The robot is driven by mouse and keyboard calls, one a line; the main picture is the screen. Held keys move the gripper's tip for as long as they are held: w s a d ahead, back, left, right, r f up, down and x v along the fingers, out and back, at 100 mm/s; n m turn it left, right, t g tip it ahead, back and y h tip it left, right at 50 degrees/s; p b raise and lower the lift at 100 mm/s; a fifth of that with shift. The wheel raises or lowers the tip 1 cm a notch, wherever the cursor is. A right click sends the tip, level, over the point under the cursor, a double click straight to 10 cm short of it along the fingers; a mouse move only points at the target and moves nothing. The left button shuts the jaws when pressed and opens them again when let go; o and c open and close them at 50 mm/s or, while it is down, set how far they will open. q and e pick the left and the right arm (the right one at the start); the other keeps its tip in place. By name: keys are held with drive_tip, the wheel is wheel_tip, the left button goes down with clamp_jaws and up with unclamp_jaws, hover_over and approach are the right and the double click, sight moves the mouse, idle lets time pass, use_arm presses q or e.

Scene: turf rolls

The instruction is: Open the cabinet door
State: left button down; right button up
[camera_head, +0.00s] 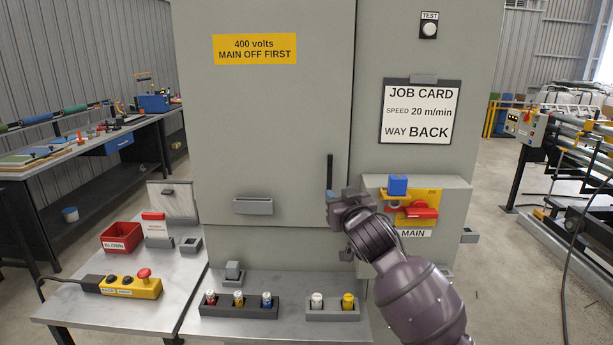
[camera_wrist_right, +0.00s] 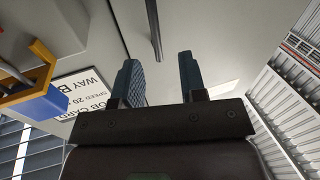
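The grey cabinet door (camera_head: 270,130) is shut in the head view, with a yellow "400 volts MAIN OFF FIRST" label (camera_head: 255,49). Its dark upright bar handle (camera_head: 330,171) is near the door's right edge. My right gripper (camera_head: 334,197) is at the handle's lower end. In the right wrist view its two fingers (camera_wrist_right: 160,72) are spread apart. The handle (camera_wrist_right: 154,30) shows in line with the gap between them, with its end near the fingertips. I cannot tell whether the fingers touch it. My left gripper is not in view.
Right of the door, a yellow and red MAIN switch (camera_head: 420,211) with a blue block (camera_head: 397,185) sits on a grey box. Below, a bench (camera_head: 180,310) carries fuse holders (camera_head: 238,304), a red bin (camera_head: 121,237) and a yellow button box (camera_head: 131,287). A job card (camera_head: 420,112) hangs above the switch.

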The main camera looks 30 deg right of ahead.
sight(330, 182)
drive_tip(key=shift+m, duration=0.6)
drive_tip(key=x, duration=0.3)
drive_tip(key=p+x, duration=0.1)
drive_tip(key=x, duration=0.5)
drive_tip(key=shift+d+f, duration=0.15)
drive_tip(key=shift+d, duration=0.2)
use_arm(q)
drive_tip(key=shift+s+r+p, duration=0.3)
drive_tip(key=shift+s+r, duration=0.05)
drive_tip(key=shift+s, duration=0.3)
use_arm(e)
drive_tip(key=shift+w+d, duration=0.2)
drive_tip(key=shift+w, duration=0.4)
clamp_jaws()
